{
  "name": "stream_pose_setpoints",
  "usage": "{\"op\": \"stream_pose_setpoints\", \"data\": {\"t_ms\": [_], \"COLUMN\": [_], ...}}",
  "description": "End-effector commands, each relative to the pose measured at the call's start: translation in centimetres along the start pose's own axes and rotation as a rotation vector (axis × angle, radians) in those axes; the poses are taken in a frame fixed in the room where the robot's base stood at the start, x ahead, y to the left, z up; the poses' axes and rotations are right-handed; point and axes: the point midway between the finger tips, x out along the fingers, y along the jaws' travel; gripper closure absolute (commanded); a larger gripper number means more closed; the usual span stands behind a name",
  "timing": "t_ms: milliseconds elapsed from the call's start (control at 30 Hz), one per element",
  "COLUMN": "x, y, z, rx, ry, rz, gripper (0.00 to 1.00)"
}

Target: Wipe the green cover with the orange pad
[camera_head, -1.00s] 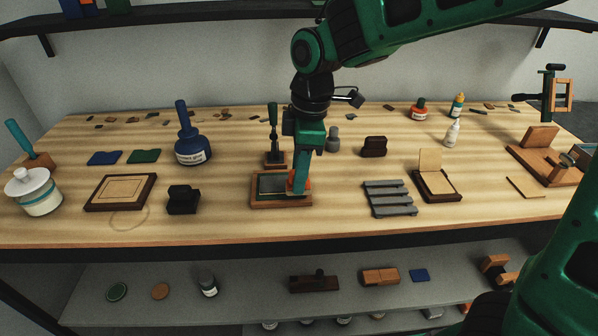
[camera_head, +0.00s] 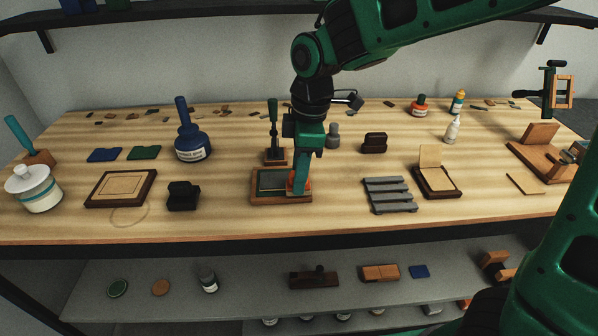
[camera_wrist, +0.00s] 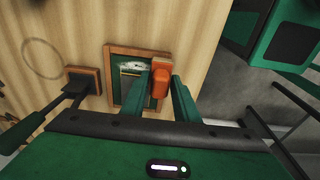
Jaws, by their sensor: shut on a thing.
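The green cover (camera_head: 268,184) lies in a wooden tray (camera_head: 268,200) at the middle front of the bench. In the wrist view the green cover (camera_wrist: 124,88) carries a pale greyish patch near its upper end. My gripper (camera_head: 300,184) points down over the tray's right part. It is shut on the orange pad (camera_wrist: 160,84), which sits between my two green fingers in the wrist view. The orange pad (camera_head: 292,187) is low over the cover's right side; whether it touches is hard to tell. The fingers and pad hide part of the cover.
A dark stamp press (camera_head: 273,150) stands just behind the tray. A black block (camera_head: 183,196) is to the left and a grey slatted rack (camera_head: 389,195) to the right. A blue ink bottle (camera_head: 190,145) stands behind left. Bare wood lies in front of the tray.

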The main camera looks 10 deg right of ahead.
Motion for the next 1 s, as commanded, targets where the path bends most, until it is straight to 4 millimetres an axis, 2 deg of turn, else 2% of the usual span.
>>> {"op": "stream_pose_setpoints", "data": {"t_ms": [267,733,1000], "x": [0.1,0.1,0.1], "y": [0.1,2.6,3.0], "z": [0.0,0.0,0.0], "rx": [0.0,0.002,0.002], "ry": [0.0,0.0,0.0], "rz": [0.0,0.0,0.001], "gripper": [0.9,0.9,0.9]}}
